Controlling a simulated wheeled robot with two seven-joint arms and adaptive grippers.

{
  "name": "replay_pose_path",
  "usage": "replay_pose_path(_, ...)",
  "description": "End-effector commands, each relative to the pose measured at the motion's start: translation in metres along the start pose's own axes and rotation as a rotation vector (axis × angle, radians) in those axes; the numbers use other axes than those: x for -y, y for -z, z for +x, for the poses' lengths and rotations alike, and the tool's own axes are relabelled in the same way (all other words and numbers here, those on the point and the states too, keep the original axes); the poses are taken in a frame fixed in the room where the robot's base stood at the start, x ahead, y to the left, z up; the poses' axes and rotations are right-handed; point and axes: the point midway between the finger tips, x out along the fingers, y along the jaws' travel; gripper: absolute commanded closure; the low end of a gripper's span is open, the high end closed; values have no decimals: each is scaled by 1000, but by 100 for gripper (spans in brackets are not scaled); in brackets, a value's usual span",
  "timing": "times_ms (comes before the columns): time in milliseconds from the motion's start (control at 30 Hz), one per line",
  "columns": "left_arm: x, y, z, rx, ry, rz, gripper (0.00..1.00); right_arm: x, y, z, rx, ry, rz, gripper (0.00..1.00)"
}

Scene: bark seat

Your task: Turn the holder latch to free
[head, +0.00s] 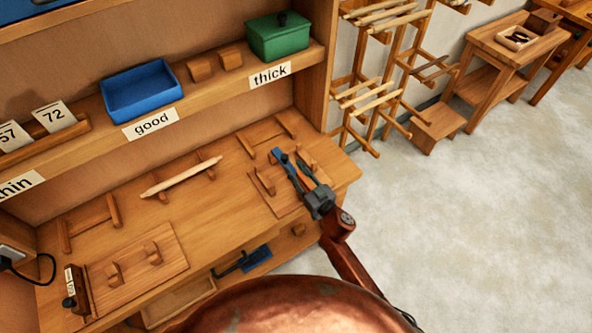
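My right gripper (296,168) reaches over the right end of the wooden bench. Its dark fingers point away from me, above or against a small wooden holder (262,182) on a board there. A small blue part shows at the fingertips; I cannot tell whether it belongs to the gripper or the holder. Whether the fingers are open or shut is unclear. At the bench's left end stands a small wooden block with a pale label and a dark knob (70,302), possibly the latch. It is beside a board with two wooden pegs (170,262).
A pale tapered stick (180,177) rests across supports mid-bench. The shelf above holds a blue tray (141,92) and a green lidded box (278,38). Wooden racks (372,95) stand right of the bench; the floor (480,220) is clear.

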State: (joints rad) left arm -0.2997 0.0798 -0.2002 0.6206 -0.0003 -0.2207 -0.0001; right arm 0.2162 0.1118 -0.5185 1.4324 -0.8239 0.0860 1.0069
Motion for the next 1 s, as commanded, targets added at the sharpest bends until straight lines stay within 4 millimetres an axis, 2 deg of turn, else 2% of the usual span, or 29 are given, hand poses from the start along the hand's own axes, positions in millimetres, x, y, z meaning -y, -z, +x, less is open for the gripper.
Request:
replay_pose_path(67,0,0,0,0,0,0,60,0,0,0,0,0,0,77)
replay_pose_path(400,0,0,0,0,-1,0,60,0,0,0,0,0,0,100)
replay_pose_path(767,0,0,0,-1,0,-1,60,0,0,0,1,3,-1,100)
replay_pose_path(1000,0,2,-8,-4,0,-1,60,2,1,-1,2,64,-5,100)
